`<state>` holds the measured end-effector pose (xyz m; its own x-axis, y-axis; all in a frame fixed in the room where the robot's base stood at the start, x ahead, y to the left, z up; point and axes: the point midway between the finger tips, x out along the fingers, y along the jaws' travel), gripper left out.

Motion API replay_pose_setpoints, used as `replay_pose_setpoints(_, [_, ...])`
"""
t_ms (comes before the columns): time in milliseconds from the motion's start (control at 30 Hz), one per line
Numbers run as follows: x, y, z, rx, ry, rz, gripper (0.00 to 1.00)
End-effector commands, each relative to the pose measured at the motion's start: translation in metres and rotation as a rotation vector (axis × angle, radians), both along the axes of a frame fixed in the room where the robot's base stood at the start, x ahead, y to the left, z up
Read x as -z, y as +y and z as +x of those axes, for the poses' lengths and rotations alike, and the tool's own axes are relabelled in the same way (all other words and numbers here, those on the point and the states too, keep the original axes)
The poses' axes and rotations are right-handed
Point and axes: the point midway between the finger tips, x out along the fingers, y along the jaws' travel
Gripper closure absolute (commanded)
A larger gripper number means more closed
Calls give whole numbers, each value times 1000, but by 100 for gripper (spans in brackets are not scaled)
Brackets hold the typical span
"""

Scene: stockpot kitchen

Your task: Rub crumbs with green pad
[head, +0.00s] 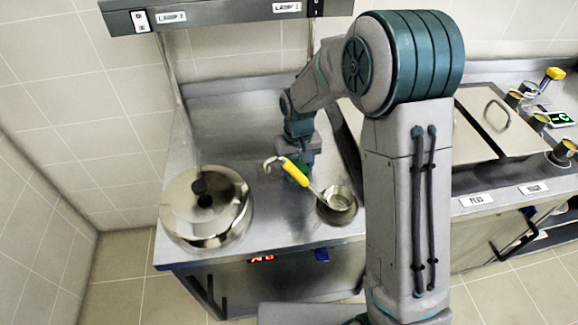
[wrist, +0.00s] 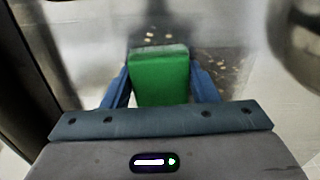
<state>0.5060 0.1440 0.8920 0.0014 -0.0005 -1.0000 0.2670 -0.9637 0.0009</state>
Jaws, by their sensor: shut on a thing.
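My gripper (wrist: 160,80) is shut on the green pad (wrist: 160,76), with one blue finger on each side of it. In the head view the gripper (head: 298,165) is low over the steel counter, and a sliver of the green pad (head: 293,173) shows behind the ladle's yellow handle. Several pale crumbs (wrist: 222,64) lie on the counter just ahead of the pad and to its right in the wrist view. I cannot tell whether the pad touches the counter. The crumbs are not clear in the head view.
A lidded stockpot (head: 215,222) stands at the left front of the counter (head: 232,110). A ladle with a yellow handle (head: 296,174) and a small steel pot (head: 338,207) are in front of my gripper. Covered bins (head: 490,120) are at right. The back left counter is clear.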

Motion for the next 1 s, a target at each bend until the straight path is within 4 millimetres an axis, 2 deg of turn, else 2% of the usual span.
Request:
replay_pose_setpoints(267, [1, -12, 2, 3, 4, -2, 65])
replay_pose_setpoints(600, [-1, -39, 7, 2, 2, -1, 65])
replay_pose_setpoints(767, [0, -40, 5, 1, 1, -1, 65])
replay_pose_setpoints(1000, [2, -42, -8, 0, 1, 0, 65])
